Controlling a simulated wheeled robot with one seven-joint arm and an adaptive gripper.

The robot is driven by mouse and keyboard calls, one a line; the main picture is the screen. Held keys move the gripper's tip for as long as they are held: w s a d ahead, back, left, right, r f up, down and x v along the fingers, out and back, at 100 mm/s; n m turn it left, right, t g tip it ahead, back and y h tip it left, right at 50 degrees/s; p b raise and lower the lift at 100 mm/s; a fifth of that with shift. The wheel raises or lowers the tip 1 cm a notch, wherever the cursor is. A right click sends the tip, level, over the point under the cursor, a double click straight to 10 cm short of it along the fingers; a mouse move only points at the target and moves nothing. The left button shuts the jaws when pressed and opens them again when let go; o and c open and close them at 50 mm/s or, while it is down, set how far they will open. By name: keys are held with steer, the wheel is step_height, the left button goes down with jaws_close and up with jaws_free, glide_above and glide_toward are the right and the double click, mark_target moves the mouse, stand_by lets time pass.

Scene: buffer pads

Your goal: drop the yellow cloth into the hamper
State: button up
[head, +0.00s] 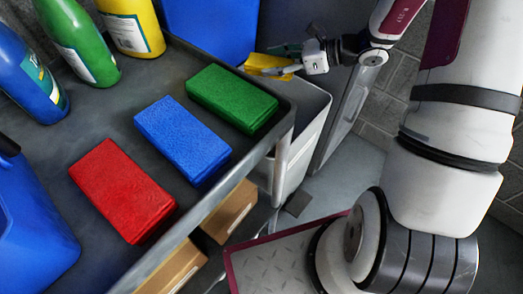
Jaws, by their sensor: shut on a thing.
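The yellow cloth (266,65) is near the top centre of the head view, a small folded or bunched piece. My gripper (288,62) is shut on it and holds it up, with the arm reaching in from the upper right. A pale grey open-topped bin (312,132), which looks like the hamper, stands beyond the trolley's right end. The cloth appears above or near the bin's far rim; its exact height and whether it is over the opening cannot be told. The bin's inside is mostly dark, and its floor is hidden.
A grey trolley (92,118) carries green (232,98), blue (182,140) and red (122,190) pads, plus blue, green and yellow bottles. A blue container (35,225) is at left. Cardboard boxes (230,210) sit on its lower shelf. A blue panel (210,28) stands behind.

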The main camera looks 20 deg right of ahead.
steer(key=shift+f+b, duration=2.05)
steer(key=shift+f, duration=0.7)
steer(key=o, duration=1.3)
steer(key=v, duration=1.2)
steer(key=shift+r, duration=0.1)
